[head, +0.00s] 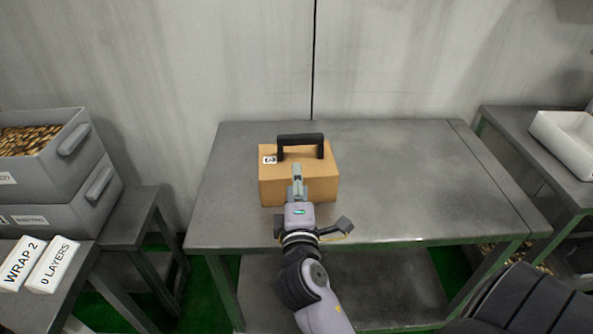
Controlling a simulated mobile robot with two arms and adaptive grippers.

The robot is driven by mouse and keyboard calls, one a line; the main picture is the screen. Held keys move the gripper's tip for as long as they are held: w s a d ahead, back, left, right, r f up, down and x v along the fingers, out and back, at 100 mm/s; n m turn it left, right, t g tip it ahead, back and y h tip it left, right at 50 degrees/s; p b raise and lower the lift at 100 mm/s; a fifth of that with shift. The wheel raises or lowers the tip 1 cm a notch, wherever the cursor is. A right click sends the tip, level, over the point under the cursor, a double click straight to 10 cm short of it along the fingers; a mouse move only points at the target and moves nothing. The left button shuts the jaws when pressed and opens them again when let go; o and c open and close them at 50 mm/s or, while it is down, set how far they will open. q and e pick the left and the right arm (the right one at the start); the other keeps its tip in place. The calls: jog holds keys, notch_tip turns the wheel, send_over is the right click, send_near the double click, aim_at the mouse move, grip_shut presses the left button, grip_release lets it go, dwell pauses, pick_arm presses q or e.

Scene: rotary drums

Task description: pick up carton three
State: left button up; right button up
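Carton three is a tan box (272,188) with a black handle (300,139) on top and a white label marked 3 (270,160) near the handle's left end. It stands upright on the grey metal table (420,180), near its left part. My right gripper (298,172) is in front of the carton, its fingers pointing at the handle and covering part of the box's top and front. Its fingers are seen edge-on from behind, so I cannot tell whether they are open or shut, or whether they touch the handle. My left gripper is not in view.
Stacked grey bins (50,190) stand at the left, the upper one filled with small brown pieces. White blocks (38,264) marked WRAP 2 and 0 LAYERS lie at lower left. A white tray (565,150) is on the right table. The carton's table is clear to the right.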

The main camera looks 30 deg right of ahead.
aim_at(297, 142)
jog(key=p+x, duration=0.1)
jog(key=x, duration=0.9)
jog(key=shift+w+d+p, duration=0.2)
jog(key=shift+d+p, duration=0.15)
jog(key=x, duration=0.2)
jog(key=p+x, duration=0.1)
jog(key=x, duration=0.2)
jog(key=shift+s+d+r, duration=0.1)
jog(key=shift+s+r, duration=0.05)
jog(key=shift+r, duration=0.1)
jog(key=shift+w+d+f, duration=0.1)
jog(key=shift+w+d, duration=0.05)
jog(key=shift+w, duration=0.1)
jog(key=shift+s, duration=0.1)
grip_shut()
